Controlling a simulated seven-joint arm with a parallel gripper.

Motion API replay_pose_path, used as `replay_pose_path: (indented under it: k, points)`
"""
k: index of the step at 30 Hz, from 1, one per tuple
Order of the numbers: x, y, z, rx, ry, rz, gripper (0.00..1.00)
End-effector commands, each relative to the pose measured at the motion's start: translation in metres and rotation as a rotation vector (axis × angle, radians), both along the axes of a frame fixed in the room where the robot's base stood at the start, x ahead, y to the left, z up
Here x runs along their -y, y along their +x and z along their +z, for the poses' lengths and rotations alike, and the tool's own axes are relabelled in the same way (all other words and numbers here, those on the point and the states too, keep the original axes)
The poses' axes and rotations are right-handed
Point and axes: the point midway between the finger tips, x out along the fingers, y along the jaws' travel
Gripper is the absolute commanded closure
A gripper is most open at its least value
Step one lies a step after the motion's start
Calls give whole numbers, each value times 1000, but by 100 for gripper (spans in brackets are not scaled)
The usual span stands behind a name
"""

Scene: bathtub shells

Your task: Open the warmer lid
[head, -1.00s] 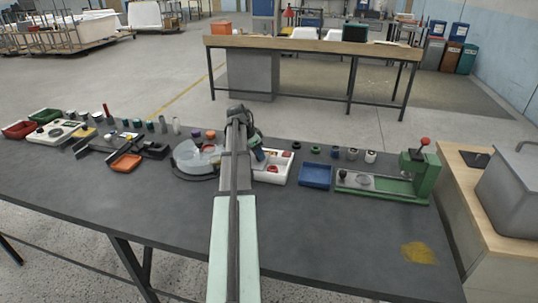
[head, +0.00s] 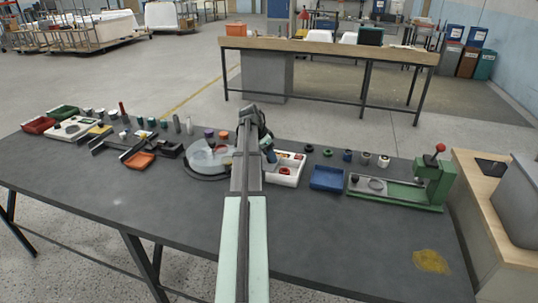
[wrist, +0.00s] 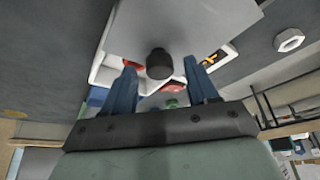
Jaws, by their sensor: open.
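No part is plainly marked as the warmer lid. A grey metal box (head: 520,200) stands on the wooden counter at the right, cut off by the picture edge. A pale grey panel with a black knob (wrist: 159,63) shows in the wrist view. I cannot tell whether that panel is the warmer lid. My gripper (head: 270,156) is over the bench by the white tray (head: 287,180). In the wrist view the blue fingers of my gripper (wrist: 162,88) are apart, with the knob seen between them. I cannot tell whether they touch it.
A blue tray (head: 326,178) and a green press (head: 432,185) with a red knob stand to the right. A round pale device (head: 208,160) is left of my arm. An orange tray (head: 139,160) and small parts lie further left. The front of the bench is mostly clear.

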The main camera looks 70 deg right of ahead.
Motion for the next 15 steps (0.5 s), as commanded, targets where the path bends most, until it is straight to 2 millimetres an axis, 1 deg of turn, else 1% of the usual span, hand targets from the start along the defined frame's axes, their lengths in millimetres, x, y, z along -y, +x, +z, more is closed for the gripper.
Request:
replay_pose_path:
  k: [5,15]
  points:
    - [-5,6,19,1,-2,1,42]
    - [-22,23,78,1,-3,1,42]
